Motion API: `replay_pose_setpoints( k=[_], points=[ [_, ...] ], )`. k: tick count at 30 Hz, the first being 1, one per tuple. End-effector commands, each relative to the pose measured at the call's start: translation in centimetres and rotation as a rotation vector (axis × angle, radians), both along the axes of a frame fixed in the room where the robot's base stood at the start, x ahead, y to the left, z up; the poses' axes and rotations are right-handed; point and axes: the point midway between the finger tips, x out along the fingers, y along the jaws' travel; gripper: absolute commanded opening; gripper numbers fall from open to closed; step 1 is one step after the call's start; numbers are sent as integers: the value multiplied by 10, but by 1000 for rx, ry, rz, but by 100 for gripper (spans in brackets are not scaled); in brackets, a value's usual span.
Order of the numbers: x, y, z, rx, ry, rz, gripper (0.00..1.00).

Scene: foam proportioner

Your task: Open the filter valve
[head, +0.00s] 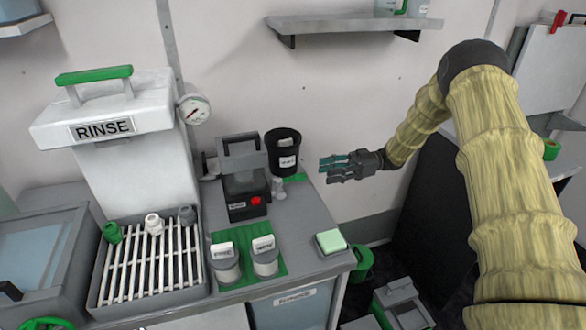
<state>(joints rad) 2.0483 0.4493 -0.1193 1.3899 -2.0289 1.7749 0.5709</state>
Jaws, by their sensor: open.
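No part in view carries a label that I can read as the filter valve. A green round handwheel (46,323) shows at the bottom left, cut off by the picture edge; I cannot tell whether it is that valve. My gripper (327,171) is open and empty. It points left, with teal on one finger, near the right rear of the counter. It appears apart from the black bin (283,153) to its left and touches nothing that I can see.
The white RINSE unit (118,125) with a green handle and a gauge (194,109) stands at left behind a slatted rack (150,262). A dark device (244,180) with a red button, two jars on a green mat (227,283) and a green sponge (330,242) occupy the counter.

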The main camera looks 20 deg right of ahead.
Motion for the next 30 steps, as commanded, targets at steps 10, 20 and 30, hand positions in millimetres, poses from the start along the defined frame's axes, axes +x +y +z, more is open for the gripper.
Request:
replay_pose_setpoints(
  k=[10,20,30],
  points=[
    [-1,42,1,2,3,-4,41],
    [8,90,-7,0,13,-2,41],
    [9,105,-10,0,15,-1,41]
  ],
)
